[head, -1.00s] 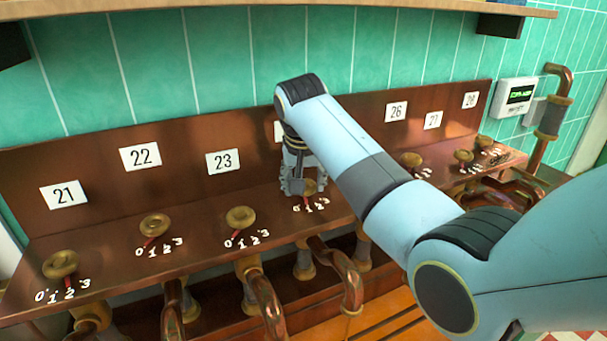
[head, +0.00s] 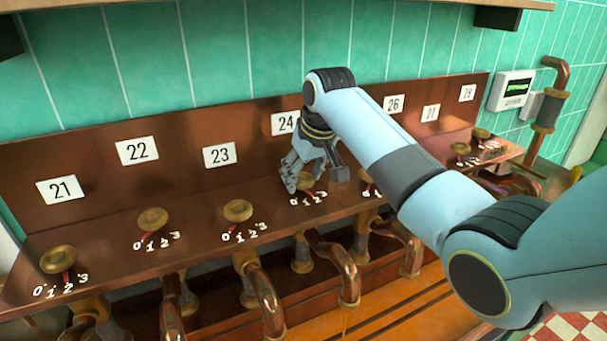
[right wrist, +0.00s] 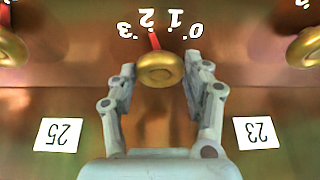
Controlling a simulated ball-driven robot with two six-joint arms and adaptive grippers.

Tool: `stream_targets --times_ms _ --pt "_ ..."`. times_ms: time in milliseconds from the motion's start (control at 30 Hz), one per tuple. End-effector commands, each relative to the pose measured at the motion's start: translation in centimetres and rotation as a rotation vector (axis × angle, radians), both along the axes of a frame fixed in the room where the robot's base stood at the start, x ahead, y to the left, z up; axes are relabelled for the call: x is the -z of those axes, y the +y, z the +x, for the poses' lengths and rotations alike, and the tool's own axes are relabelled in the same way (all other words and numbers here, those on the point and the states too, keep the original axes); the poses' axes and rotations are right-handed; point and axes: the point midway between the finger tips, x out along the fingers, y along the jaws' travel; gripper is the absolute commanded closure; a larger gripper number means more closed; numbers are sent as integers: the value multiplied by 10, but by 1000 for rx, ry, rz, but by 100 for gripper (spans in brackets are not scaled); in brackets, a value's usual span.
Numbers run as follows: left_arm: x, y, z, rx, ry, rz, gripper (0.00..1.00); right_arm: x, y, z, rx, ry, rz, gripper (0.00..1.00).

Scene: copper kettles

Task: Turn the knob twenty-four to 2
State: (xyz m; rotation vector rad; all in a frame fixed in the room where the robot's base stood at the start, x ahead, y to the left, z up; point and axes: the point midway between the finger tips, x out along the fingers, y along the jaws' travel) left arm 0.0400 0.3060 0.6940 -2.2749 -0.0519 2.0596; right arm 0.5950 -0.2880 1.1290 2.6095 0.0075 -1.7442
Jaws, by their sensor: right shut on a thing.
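Knob twenty-four (head: 306,182) is a round brass knob on the copper ledge, below the label 24 (head: 284,123). My right gripper (head: 315,176) is over it, with its fingers on either side. In the right wrist view the gripper (right wrist: 160,70) is shut on the knob (right wrist: 160,69), seen upside down. My left gripper is not in view.
Copper pipes (head: 345,275) hang below the ledge. A thin orange streak shows under one pipe. A wall display (head: 513,90) is at the right.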

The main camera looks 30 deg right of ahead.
Motion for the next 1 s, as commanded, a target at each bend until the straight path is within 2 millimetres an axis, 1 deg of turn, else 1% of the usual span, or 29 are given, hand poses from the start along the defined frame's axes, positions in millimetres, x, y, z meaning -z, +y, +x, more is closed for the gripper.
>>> stream_targets --times_ms 367,400,567,867,933,1000 --pt "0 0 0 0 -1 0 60 -1 0 1 -3 -1 0 82" --pt "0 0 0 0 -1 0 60 -1 0 1 -3 -1 0 46" --pt "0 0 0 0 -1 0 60 -1 0 0 -2 -1 0 26" --pt "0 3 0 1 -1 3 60 -2 0 0 -2 -1 0 26" --pt "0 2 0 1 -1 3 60 -8 0 -2 -2 -2 -1 26" --pt "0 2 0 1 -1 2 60 -17 -1 -6 -3 -3 -1 26"
